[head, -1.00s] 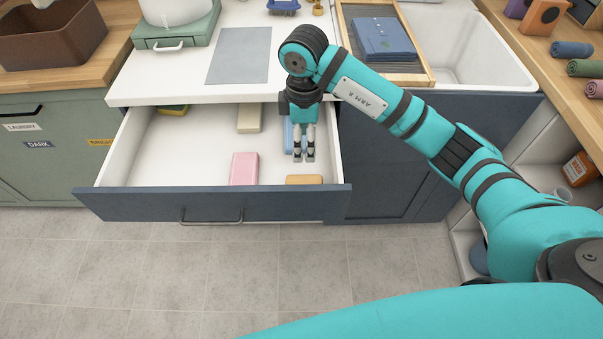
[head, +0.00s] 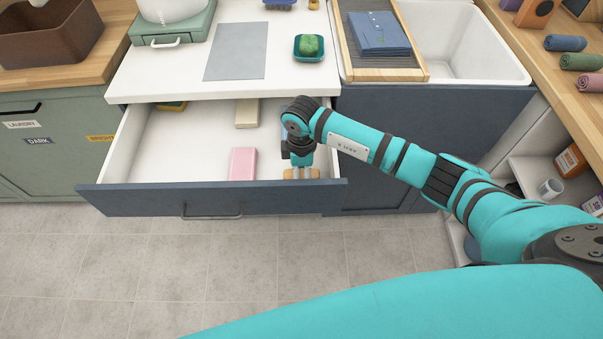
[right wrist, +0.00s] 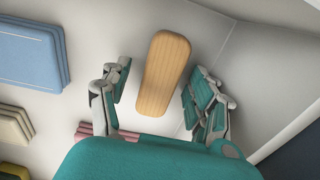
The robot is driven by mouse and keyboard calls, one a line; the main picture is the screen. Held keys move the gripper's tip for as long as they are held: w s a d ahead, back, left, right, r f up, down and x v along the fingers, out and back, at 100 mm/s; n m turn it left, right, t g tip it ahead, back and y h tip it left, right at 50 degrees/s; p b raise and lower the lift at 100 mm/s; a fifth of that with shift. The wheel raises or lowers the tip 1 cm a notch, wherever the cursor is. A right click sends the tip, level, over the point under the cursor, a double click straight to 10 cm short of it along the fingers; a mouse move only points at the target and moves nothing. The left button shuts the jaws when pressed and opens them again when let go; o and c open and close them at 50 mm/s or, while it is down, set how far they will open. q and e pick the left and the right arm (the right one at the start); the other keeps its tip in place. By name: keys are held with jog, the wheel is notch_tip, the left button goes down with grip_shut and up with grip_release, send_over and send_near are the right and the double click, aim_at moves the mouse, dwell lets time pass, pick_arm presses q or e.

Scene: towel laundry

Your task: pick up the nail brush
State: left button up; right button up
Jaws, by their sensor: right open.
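The nail brush is a tan wooden block with rounded ends. It lies at the front right inside the open drawer; the right wrist view shows its smooth top (right wrist: 164,75), with no bristles visible. My right gripper (head: 301,169) is above it, pointing down into the drawer. In the right wrist view the gripper (right wrist: 159,84) is open, one finger on each side of the brush, with gaps visible on both sides. The fingers partly hide the brush in the head view. My left gripper is not in view.
The drawer (head: 130,168) also holds a pink block (head: 243,163), a cream block (head: 247,113) and a blue block (right wrist: 25,52). The drawer's front and right walls are close to the brush. A green soap (head: 309,45) sits in a dish on the counter.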

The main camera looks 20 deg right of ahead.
aim_at(302, 174)
jog(key=shift+f, duration=0.2)
grip_shut()
jog(key=shift+r+b, duration=0.55)
jog(key=shift+r, duration=4.5)
